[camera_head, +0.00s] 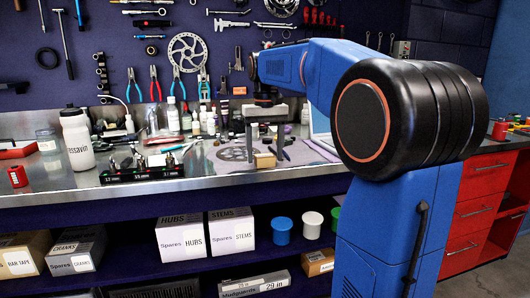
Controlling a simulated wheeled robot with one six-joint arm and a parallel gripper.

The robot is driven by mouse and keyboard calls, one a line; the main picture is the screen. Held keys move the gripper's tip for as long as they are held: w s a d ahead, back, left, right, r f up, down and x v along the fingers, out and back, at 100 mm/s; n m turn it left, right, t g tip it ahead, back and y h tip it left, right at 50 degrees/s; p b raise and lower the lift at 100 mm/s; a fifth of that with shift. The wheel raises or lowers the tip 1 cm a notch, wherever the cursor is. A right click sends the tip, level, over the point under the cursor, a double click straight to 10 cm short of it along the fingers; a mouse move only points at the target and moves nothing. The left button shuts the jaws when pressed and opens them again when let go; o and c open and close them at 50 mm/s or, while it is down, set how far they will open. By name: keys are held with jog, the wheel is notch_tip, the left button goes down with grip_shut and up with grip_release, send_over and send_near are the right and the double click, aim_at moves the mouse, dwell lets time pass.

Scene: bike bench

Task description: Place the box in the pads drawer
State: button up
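A small tan box (265,160) sits on the grey mat on the workbench, near the middle of the view. My gripper (265,150) points down over the box, its two fingers apart, one to each side of it. From this view I cannot tell whether the fingers touch the box. Red drawers (467,216) are in the cabinet at the right, behind my arm. I cannot read any label that marks the pads drawer.
A black socket tray (140,174) and a white bottle (77,140) stand on the bench at the left. Several tools and bottles crowd the bench back. A brake rotor (233,153) lies left of the box. Cartons and tubs fill the shelf below.

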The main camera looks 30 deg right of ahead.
aim_at(265, 156)
notch_tip(265, 156, up, 12)
jog(key=shift+r, duration=0.15)
dwell(0.6)
